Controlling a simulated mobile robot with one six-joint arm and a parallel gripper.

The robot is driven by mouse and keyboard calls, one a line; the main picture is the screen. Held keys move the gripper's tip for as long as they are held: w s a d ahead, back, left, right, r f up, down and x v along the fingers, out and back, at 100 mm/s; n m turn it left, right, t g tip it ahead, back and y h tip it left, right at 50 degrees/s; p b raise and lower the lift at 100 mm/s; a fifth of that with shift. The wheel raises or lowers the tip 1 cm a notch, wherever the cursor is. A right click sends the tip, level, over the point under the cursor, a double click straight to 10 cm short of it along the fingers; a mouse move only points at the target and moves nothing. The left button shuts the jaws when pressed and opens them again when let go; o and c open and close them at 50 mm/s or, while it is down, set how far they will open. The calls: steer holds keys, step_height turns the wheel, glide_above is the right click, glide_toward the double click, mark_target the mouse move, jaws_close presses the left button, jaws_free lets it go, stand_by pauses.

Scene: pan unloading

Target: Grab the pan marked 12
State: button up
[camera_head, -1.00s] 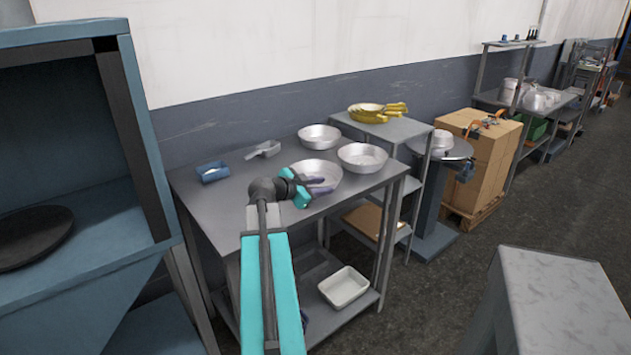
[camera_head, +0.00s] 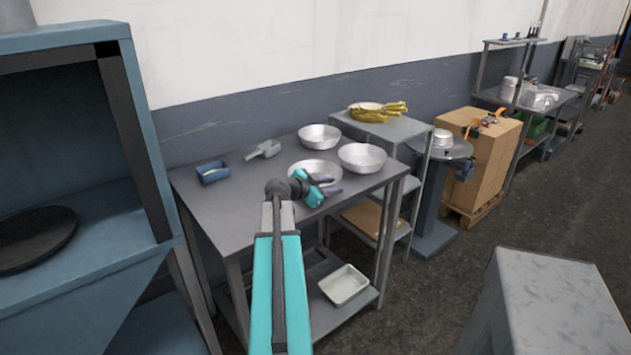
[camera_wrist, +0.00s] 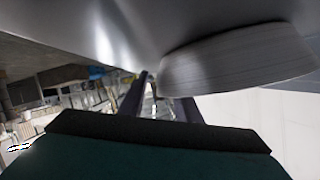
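Three round silver pans are on the grey table: one at the back (camera_head: 319,134), one at the front middle (camera_head: 312,167), and one at the right (camera_head: 362,156). No number can be read on any of them. My gripper (camera_head: 330,184) is at the front right edge of the front middle pan, covering part of it. In the wrist view, which is turned over, a silver pan (camera_wrist: 235,65) is close by, beyond and beside the dark fingers (camera_wrist: 160,105). I cannot tell which pan that is.
A blue container (camera_head: 213,174) and a metal scoop (camera_head: 264,149) are on the table (camera_head: 232,210). A white tray (camera_head: 343,284) is on the shelf below. Yellow pans (camera_head: 375,112) stand on a side shelf. A blue cabinet (camera_head: 150,150) is at the left, and a grey block (camera_head: 560,300) front right.

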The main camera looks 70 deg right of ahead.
stand_by(0.3)
jaws_close()
steer(key=shift+r, duration=0.1)
steer(key=shift+r+b, duration=0.6)
steer(key=shift+r, duration=1.05)
steer(key=a+r+b, duration=0.1)
steer(key=a+b, duration=1.2)
steer(key=a, duration=0.2)
steer(key=shift+w+a+r, duration=0.15)
steer(key=shift+w+a, duration=0.1)
steer(key=shift+a, duration=0.05)
steer(key=shift+a+r+b, duration=0.15)
steer(key=shift+a+b, duration=0.05)
steer(key=shift+b, duration=0.15)
